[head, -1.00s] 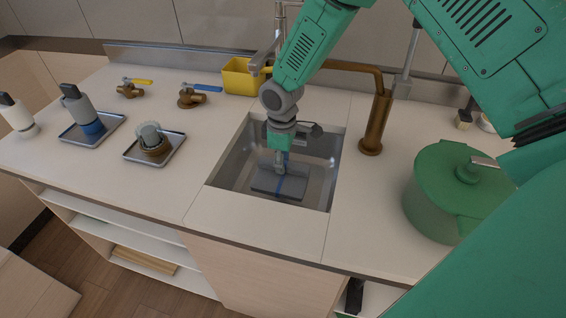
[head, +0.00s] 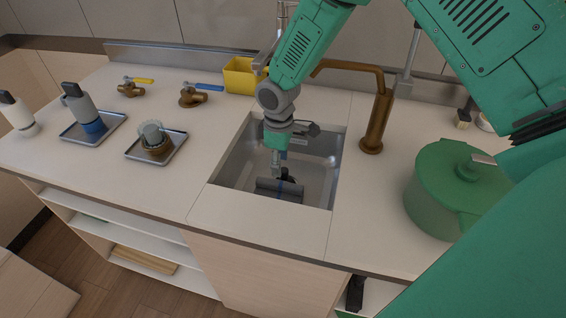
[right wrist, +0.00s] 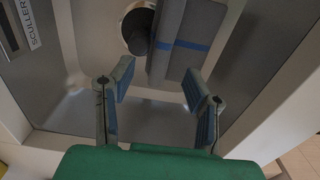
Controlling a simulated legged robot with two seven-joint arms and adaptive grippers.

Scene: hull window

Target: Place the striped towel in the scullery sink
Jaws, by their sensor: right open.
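The striped towel (head: 266,188), grey with a blue stripe, lies inside the scullery sink (head: 318,178), near the front wall. In the right wrist view the towel (right wrist: 185,60) lies beside the round drain, its blue stripe running across it. My right gripper (head: 277,172) points down into the sink just above the towel. In the right wrist view its two fingers (right wrist: 158,82) are spread, with nothing held between them. The towel is beyond the fingertips and looks apart from them. My left gripper is out of view.
A brown faucet (head: 376,125) and green pot (head: 455,190) stand right of the sink. A yellow container (head: 240,77) is behind it. Trays with a bottle (head: 85,108) and a brush (head: 153,138) are at left. A "SCULLERY" label (right wrist: 30,25) marks the sink rim.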

